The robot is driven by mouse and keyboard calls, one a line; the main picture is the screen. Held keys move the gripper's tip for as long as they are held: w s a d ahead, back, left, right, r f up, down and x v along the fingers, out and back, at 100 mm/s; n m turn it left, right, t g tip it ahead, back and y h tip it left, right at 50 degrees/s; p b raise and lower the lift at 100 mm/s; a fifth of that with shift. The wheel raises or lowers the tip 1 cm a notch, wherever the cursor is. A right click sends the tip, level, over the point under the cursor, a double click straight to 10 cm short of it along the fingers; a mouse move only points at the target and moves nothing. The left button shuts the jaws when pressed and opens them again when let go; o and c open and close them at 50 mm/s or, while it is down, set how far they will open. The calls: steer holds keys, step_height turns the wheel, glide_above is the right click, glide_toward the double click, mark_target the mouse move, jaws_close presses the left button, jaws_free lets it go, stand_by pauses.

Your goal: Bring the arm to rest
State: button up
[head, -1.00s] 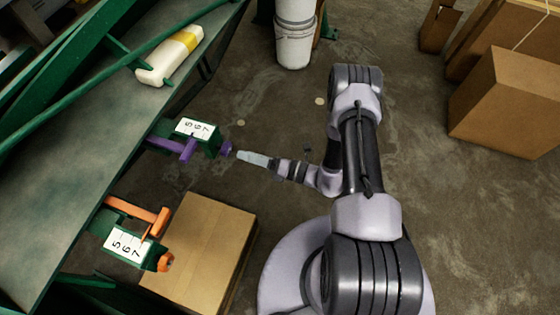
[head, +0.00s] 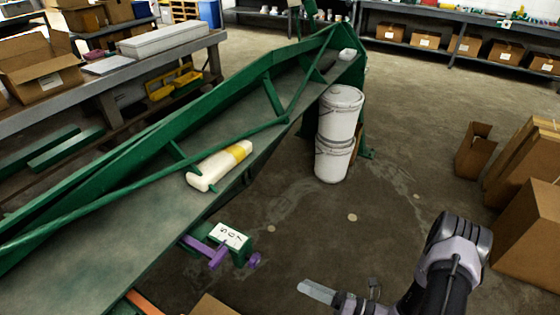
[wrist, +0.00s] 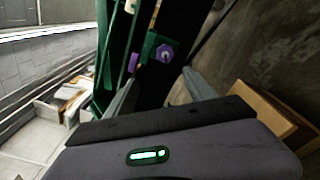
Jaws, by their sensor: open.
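My arm reaches in from the lower right of the head view, with my gripper (head: 316,291) pointing left. Its jaws are open and empty in the wrist view (wrist: 160,88). A purple handle with a round knob (head: 253,260) sits on a green bracket with a white number plate (head: 230,236), at the bench's edge. My gripper is apart from it, to its lower right. An orange handle (head: 143,303) is mostly cut off at the bottom edge.
A green bench (head: 95,262) runs diagonally, with a cream bottle with a yellow band (head: 219,165) on it. White buckets (head: 335,150) stand at its far end. Cardboard boxes (head: 530,235) stand at the right. The floor between is open.

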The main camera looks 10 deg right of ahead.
steer(key=s+a+r+n+g+h, duration=0.1)
steer(key=a+r+n+g+h, duration=0.15)
steer(key=r+n+g, duration=0.55)
steer(key=s+a+r+n+g+h, duration=0.1)
steer(key=s+a+r+n+g, duration=0.15)
steer(key=r+n, duration=0.85)
steer(key=s+r+n+t+h, duration=0.3)
steer(key=r+n, duration=0.3)
steer(key=r, duration=0.2)
steer(key=s+r+n+t+h, duration=0.3)
steer(key=s+r+n+h, duration=0.2)
steer(key=r+n+h, duration=0.1)
step_height(320, 180, up, 3)
steer(key=shift+s+d+f+n, duration=0.1)
steer(key=shift+s+d+n, duration=0.2)
steer(key=shift+n, duration=0.2)
